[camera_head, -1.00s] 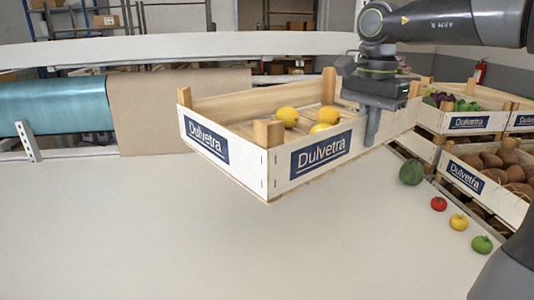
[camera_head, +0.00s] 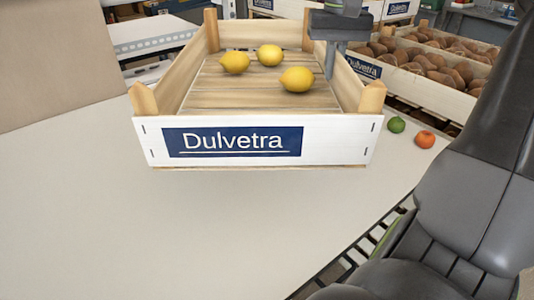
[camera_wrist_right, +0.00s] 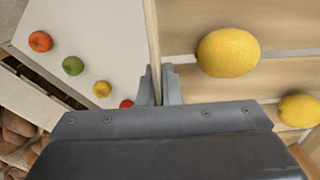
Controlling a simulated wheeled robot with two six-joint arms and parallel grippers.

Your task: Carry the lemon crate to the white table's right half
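The lemon crate (camera_head: 340,140) is a pale wooden box with a blue "Dulvetra" label, holding three lemons (camera_head: 297,79). It is level over the white table (camera_head: 80,220), its front wall facing me. I cannot tell how large the gap below it is. My right gripper (camera_head: 333,60) is at the crate's right wall. In the right wrist view the fingers (camera_wrist_right: 158,88) are closed around the thin top edge of that wall, with two lemons (camera_wrist_right: 228,52) beside it. My left gripper is out of view.
A green fruit (camera_head: 397,125) and an orange one (camera_head: 425,139) lie near the table's right edge. Potato crates (camera_head: 365,68) stand beyond. A brown board (camera_head: 50,60) stands at the left. The table's front left is clear.

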